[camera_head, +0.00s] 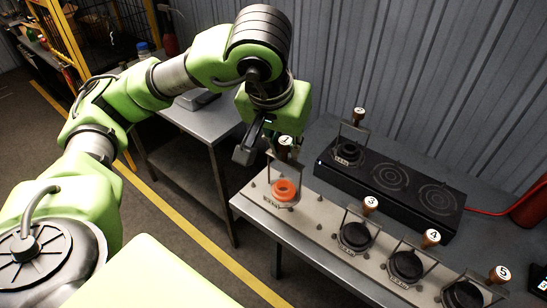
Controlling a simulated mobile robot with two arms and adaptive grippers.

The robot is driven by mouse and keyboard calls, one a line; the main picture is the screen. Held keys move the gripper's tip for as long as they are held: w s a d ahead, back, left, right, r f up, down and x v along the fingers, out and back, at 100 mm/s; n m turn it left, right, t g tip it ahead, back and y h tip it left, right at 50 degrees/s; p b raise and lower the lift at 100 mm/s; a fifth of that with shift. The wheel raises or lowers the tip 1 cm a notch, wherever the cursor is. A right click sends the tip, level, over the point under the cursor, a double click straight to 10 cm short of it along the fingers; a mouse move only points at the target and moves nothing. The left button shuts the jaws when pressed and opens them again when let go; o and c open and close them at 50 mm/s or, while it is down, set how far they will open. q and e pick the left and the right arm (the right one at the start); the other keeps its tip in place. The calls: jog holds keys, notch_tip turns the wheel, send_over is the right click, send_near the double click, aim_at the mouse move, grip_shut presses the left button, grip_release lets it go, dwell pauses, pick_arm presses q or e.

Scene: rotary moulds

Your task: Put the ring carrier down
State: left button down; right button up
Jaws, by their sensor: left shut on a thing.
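The ring carrier numbered 1 (284,190) holds an orange ring and is at the left end of a pale rack board (322,232). Its brown handle with a white number cap stands upright. My left gripper (268,147) is shut on this carrier at the handle; its far finger is mostly hidden. I cannot tell whether the carrier's base touches the board or hangs just above it. My right gripper is not in view.
Carriers 3 (356,236), 4 (406,266) and 5 (465,294) stand in a row on the board. Carrier 2 (348,153) is on the left plate of a black hotplate unit (415,188), whose other two plates are empty. A grey side table (203,118) stands left.

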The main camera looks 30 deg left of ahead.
pick_arm(q)
jog(key=w+a+f+p, duration=0.6)
jog(key=w+a+f, duration=0.1)
jog(key=f, duration=0.4)
jog(key=shift+w+a+f, duration=0.3)
jog(key=shift+a+f, duration=0.1)
jog(key=shift+a, duration=0.45)
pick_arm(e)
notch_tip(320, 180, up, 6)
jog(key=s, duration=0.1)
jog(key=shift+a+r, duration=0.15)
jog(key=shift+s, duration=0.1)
pick_arm(q)
jog(key=shift+f+b, duration=0.2)
jog(key=shift+b, duration=0.1)
jog(key=c, duration=1.8)
grip_release()
